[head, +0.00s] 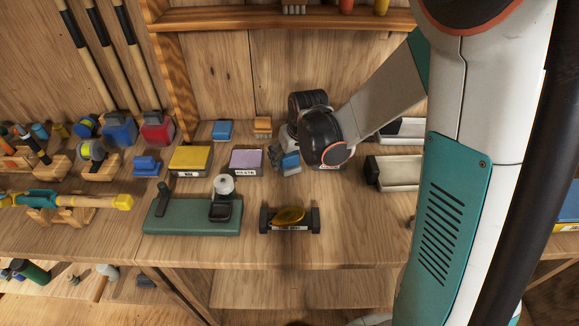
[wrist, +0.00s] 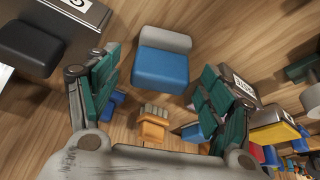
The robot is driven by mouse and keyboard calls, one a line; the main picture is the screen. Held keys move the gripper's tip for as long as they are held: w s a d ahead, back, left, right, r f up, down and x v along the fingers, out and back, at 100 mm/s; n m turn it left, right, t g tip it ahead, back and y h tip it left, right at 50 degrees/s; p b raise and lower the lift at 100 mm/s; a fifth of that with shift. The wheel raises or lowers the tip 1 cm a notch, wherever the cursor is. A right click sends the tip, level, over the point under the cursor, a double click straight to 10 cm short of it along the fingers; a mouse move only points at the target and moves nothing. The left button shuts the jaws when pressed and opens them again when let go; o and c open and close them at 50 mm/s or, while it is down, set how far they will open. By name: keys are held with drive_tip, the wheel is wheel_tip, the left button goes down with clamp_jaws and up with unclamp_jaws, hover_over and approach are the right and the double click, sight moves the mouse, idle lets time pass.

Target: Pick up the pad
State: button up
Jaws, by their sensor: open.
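A soft-looking blue block with a grey end (wrist: 160,65), which may be the pad, lies on the wooden bench in the wrist view, between and beyond my fingertips. In the head view a blue patch (head: 290,161) shows below my gripper, mostly covered by it; it is probably the same block. My gripper (wrist: 162,72) is open, with one teal finger on each side and nothing held. Whether the fingers touch the block cannot be told. Flat yellow (head: 190,158) and purple (head: 246,160) slabs on labelled bases lie to the left in the head view.
An orange piece (wrist: 153,124) lies nearer my palm in the wrist view. In the head view, a green stand (head: 190,238) and a black holder with a yellow item (head: 290,217) stand near the bench's front edge.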

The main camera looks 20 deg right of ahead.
sight(290, 154)
drive_tip(key=shift+b+x, duration=0.3)
drive_tip(key=shift+x, duration=0.8)
drive_tip(key=shift+s, duration=0.1)
drive_tip(key=c, duration=1.3)
drive_tip(key=shift+o, duration=0.2)
drive_tip(key=shift+r, duration=0.1)
wheel_tip(290, 154, up, 20)
drive_tip(key=p, duration=0.7)
drive_tip(key=shift+o, duration=1.2)
